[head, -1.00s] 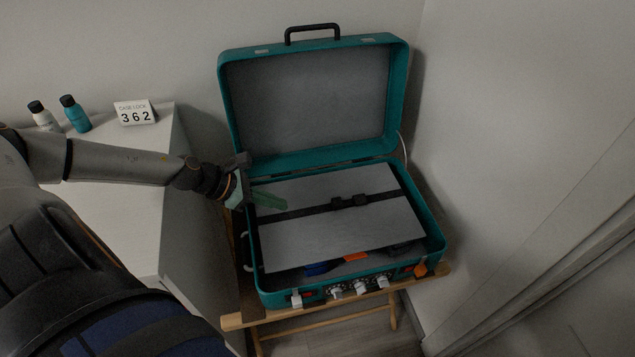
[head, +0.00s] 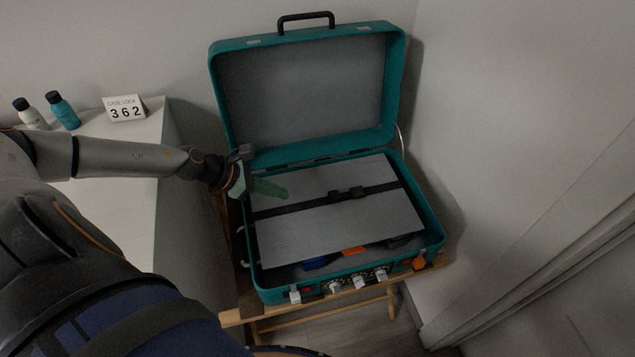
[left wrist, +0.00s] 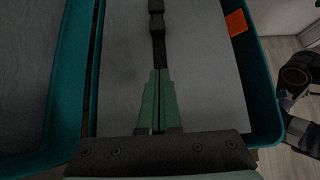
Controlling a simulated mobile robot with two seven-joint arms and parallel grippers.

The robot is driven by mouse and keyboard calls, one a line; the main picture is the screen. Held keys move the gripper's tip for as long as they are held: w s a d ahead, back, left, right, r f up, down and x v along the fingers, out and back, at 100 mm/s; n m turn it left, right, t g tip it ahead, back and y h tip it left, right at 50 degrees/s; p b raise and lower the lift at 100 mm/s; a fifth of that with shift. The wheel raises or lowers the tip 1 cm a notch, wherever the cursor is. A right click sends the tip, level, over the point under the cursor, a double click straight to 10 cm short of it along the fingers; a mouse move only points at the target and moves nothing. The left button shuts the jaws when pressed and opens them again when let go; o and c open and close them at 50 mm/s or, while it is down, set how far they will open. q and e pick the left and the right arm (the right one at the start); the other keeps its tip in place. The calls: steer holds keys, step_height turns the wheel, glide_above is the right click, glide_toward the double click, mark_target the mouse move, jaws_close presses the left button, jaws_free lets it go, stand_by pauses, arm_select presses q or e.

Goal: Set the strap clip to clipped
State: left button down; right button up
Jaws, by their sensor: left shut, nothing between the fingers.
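The strap clip (head: 347,193) is black, in two parts on a dark strap (head: 290,208) across the grey panel (head: 320,233) in the open teal suitcase. The clip halves lie in line with a small gap visible between them; I cannot tell if they are joined inside. In the left wrist view the clip (left wrist: 156,18) is at the top, beyond the fingertips. My left gripper (head: 286,193), with green fingers, is shut and empty above the left part of the strap, short of the clip. Its fingers (left wrist: 160,73) are together in the left wrist view.
The raised lid (head: 305,95) stands behind the panel. Latches and dials (head: 358,282) line the front edge. An orange item (head: 354,251) lies in front of the panel. A white cabinet (head: 125,215) holds two bottles and a 362 card (head: 124,108). A wall is close on the right.

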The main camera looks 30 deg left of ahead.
mark_target(337, 194)
arm_select(q)
steer(key=x, duration=0.7)
steer(key=shift+w+d+p, duration=0.1)
steer(key=shift+w+p, duration=0.1)
steer(key=shift+p, duration=0.15)
steer(key=shift+w+d+f+p, duration=0.1)
steer(key=shift+w+d+p, duration=0.5)
steer(key=shift+w+d, duration=0.6)
steer(key=shift+w, duration=0.2)
steer(key=shift+w+d+f, duration=0.1)
arm_select(e)
steer(key=shift+s+d+r, duration=0.2)
steer(key=shift+d+r, duration=0.3)
steer(key=shift+d, duration=0.05)
arm_select(q)
steer(key=w+d, duration=0.1)
steer(key=w+d+p, duration=0.1)
steer(key=shift+w+d, duration=0.1)
steer(key=shift+w, duration=0.3)
steer(key=shift+d, duration=0.1)
arm_select(e)
steer(key=shift+s+d+r+h, duration=0.25)
steer(key=shift+d+r+h, duration=0.05)
steer(key=shift+d+r, duration=0.1)
steer(key=shift+a, duration=0.1)
